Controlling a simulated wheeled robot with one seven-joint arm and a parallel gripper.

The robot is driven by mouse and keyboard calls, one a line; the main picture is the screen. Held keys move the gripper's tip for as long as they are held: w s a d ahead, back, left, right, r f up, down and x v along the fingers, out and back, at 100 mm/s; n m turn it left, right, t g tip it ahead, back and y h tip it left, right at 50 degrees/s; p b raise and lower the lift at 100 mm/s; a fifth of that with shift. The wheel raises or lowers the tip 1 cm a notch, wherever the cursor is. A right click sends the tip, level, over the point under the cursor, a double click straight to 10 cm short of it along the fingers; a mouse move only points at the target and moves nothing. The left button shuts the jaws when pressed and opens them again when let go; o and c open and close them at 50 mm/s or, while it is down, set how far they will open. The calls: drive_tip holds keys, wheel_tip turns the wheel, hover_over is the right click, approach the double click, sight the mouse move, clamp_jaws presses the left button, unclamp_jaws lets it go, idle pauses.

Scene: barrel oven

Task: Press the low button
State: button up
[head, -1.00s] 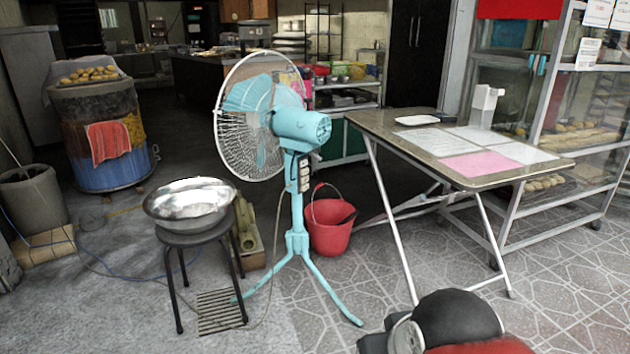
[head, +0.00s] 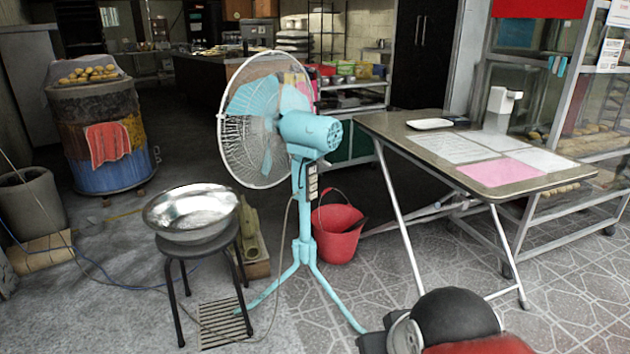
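A light-blue standing fan (head: 310,134) with a white wire cage stands in the middle of the head view, its round cage facing left and its motor housing towards me. A narrow control panel (head: 312,182) with several small pale buttons sits on its pole, below the motor. I see it at a steep angle. The button labels are too small to read, so I cannot tell which is the low button. My gripper is not in view; only a black and red part of my own body shows at the bottom right, apart from the fan.
A stool (head: 172,262) with a metal bowl (head: 190,213) stands left of the fan. A red bucket (head: 338,245) is behind its pole. A folding table (head: 400,132) with papers stands right. Fan legs spread over the floor, and a cable hangs beside the pole.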

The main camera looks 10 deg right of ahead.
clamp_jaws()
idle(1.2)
